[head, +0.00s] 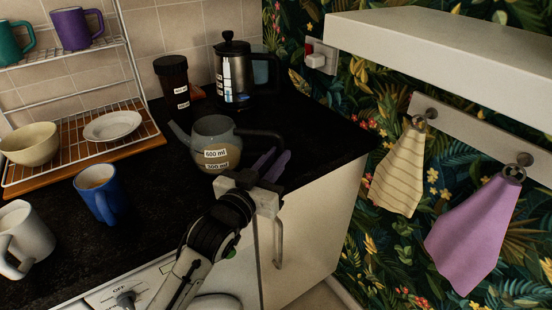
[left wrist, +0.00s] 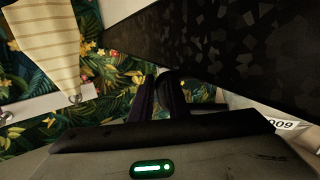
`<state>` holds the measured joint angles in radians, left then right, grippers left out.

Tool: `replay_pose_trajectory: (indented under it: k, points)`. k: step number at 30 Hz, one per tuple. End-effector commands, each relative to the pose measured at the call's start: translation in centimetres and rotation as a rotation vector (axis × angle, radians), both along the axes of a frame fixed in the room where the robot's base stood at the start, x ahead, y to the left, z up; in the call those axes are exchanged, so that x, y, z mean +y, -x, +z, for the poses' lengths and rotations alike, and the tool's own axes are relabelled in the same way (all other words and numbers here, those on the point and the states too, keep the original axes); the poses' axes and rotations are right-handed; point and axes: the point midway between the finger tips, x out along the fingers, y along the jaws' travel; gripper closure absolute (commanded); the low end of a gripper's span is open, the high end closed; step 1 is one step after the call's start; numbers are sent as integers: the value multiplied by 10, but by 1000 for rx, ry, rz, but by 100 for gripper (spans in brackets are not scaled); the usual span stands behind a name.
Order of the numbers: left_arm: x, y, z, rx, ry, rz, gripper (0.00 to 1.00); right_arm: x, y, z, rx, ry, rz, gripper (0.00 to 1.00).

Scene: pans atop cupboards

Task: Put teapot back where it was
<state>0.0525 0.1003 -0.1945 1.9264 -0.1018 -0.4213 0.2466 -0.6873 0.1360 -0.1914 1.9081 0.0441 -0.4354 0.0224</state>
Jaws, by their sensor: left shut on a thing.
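My left gripper (head: 271,163) is shut on the teapot's handle, at the right of the body. My right gripper is not in view.
A black and steel kettle (head: 237,75) and a dark jar (head: 173,77) stand behind. A blue mug (head: 97,195), a white mug (head: 24,238) and a dish rack (head: 135,108) with a bowl and plate are left. The worktop (head: 318,130) is clear on the right.

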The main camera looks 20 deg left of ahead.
Motion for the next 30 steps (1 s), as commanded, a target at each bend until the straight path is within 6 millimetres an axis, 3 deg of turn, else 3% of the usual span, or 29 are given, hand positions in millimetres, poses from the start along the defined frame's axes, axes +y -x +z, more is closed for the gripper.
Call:
replay_pose_trajectory:
  k: [2, 3, 6, 17, 23, 30]
  points:
    - [0, 0, 0, -5, -2, 0, 100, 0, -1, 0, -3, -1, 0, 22]
    - [0, 0, -3, 0, 0, 0, 83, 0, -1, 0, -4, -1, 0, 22]
    - [0, 0, -2, 0, 0, 0, 67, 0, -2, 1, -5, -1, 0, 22]
    - [0, 0, 2, -1, 0, 0, 66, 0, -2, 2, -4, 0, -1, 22]
    - [4, 31, 0, 2, 1, 0, 66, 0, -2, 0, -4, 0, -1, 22]
    - [12, 83, 1, 3, 1, 0, 66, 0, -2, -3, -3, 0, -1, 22]
